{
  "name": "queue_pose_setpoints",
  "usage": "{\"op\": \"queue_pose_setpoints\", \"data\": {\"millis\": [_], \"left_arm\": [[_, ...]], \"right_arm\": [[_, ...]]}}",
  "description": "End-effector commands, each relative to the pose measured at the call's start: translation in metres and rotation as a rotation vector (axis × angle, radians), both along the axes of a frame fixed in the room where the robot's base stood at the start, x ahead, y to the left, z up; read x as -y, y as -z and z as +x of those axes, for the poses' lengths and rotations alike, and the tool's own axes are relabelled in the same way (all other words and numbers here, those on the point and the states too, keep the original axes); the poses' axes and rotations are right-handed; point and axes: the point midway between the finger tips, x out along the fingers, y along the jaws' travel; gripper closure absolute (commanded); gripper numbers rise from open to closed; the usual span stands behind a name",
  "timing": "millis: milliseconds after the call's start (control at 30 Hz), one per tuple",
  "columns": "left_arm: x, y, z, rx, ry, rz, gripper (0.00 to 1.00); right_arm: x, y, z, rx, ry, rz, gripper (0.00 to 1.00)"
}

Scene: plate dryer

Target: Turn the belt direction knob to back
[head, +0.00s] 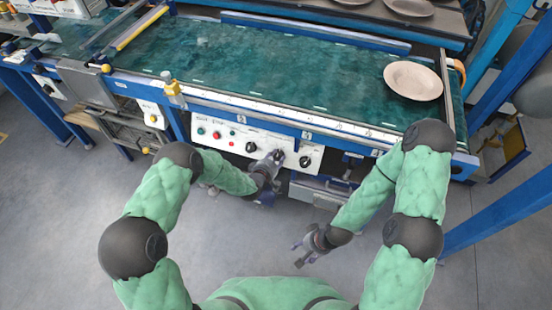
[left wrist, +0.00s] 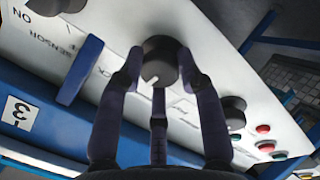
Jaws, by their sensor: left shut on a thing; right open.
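A white control panel (head: 235,138) on the front of the conveyor carries black knobs and coloured buttons. My left gripper (head: 277,156) is at the middle knob, which it mostly hides in the head view. In the left wrist view, the fingers (left wrist: 160,80) are shut around this black knob (left wrist: 160,60). Its white mark points down and slightly left in that view. My right gripper (head: 308,252) is open and empty above the floor.
A green conveyor belt (head: 270,70) runs above the panel. A round plate (head: 413,81) lies on its right end. Red and green buttons (head: 216,134) are on the panel's left part. A blue frame post (head: 500,215) stands at the right. The grey floor in front is clear.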

Motion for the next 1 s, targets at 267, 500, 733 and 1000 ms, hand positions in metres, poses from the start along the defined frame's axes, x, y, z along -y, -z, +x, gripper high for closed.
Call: {"op": "queue_pose_setpoints", "data": {"millis": [267, 500, 733, 1000], "left_arm": [[0.0019, 0.0017, -0.0024, 0.059, 0.126, 0.197, 0.96], [0.0017, 0.0022, -0.0029, 0.097, 0.2, 0.318, 0.96], [0.0018, 0.0025, -0.0031, 0.117, 0.239, 0.381, 0.96], [0.0019, 0.0034, -0.0038, 0.122, 0.253, 0.402, 0.96]], "right_arm": [[0.0, 0.0, 0.0, 0.0, 0.0, 0.0, 0.41], [0.0, 0.0001, 0.0, 0.0, 0.0, 0.0, 0.41], [0.0, 0.0001, 0.0, 0.0, 0.0, 0.0, 0.41], [0.0, 0.0001, 0.0, 0.0, 0.0, 0.0, 0.41]]}}
